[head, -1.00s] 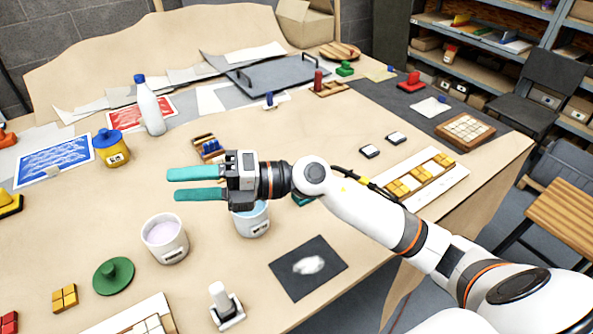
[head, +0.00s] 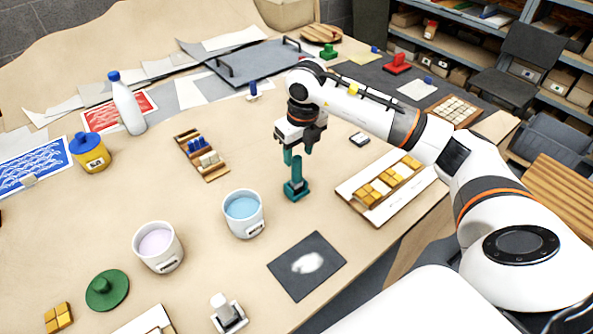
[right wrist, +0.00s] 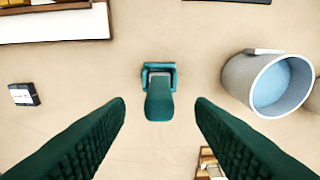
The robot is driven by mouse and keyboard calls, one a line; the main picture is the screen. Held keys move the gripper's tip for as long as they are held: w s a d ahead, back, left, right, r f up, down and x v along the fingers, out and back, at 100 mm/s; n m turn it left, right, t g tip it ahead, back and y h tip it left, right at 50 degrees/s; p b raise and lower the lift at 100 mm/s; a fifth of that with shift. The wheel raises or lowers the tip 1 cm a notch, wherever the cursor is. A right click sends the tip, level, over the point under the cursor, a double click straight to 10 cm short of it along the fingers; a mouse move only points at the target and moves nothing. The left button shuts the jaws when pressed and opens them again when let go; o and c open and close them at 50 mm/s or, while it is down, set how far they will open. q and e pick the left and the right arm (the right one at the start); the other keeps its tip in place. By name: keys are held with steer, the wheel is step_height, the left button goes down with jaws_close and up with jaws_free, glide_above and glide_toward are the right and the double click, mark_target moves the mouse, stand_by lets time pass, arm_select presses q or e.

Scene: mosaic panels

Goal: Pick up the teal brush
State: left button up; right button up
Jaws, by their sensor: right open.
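The teal brush (head: 297,171) stands upright on the table in a teal square holder (head: 295,193), right of the blue cup. My right gripper (head: 298,152) points down just above it, fingers apart and empty. In the right wrist view the brush (right wrist: 158,103) lies midway between the two open teal fingers (right wrist: 160,108), with a gap on each side. Its holder (right wrist: 158,68) shows just beyond the fingertips. I cannot tell how far the fingertips reach down along the brush. My left gripper is not in view.
A white cup of blue liquid (head: 243,222) stands left of the brush, a cup of lilac liquid (head: 158,251) further left. A white panel with yellow tiles (head: 367,207) lies to the right. A black sheet (head: 307,283) lies in front.

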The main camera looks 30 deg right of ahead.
mark_target(296, 166)
steer(key=f, duration=0.1)
steer(key=f+p, duration=0.1)
steer(key=f, duration=0.1)
steer(key=f+p, duration=0.1)
steer(key=f, duration=0.1)
steer(key=shift+w+f, duration=0.25)
steer(key=shift+w, duration=0.15)
steer(key=shift+f, duration=0.25)
jaws_close()
